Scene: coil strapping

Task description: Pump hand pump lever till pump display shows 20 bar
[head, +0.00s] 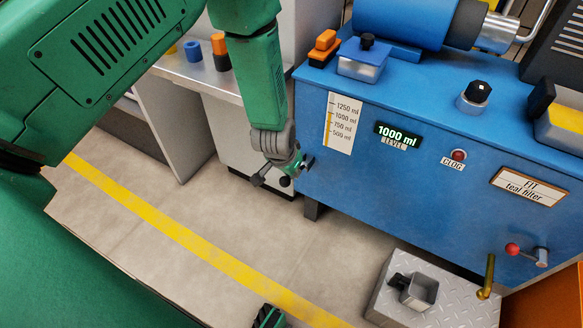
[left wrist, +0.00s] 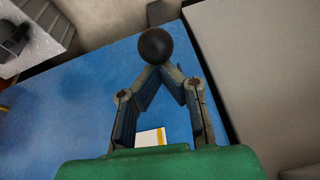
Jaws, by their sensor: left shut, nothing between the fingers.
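My left gripper (head: 285,180) hangs at the left end of the blue tank's front in the head view. In the left wrist view its fingers (left wrist: 160,68) come together and are shut. A black ball (left wrist: 168,45) shows right at the fingertips, not between them; I cannot tell whether they touch it. A small dark ball (head: 285,182) also shows by the gripper in the head view. The pump's pressure display and a clear pump lever are not seen.
The blue tank (head: 400,180) has a green level display (head: 397,136) reading 1000 ml. A red-knobbed handle (head: 527,253) is low at right. Clear floor with a yellow line (head: 190,238) lies left.

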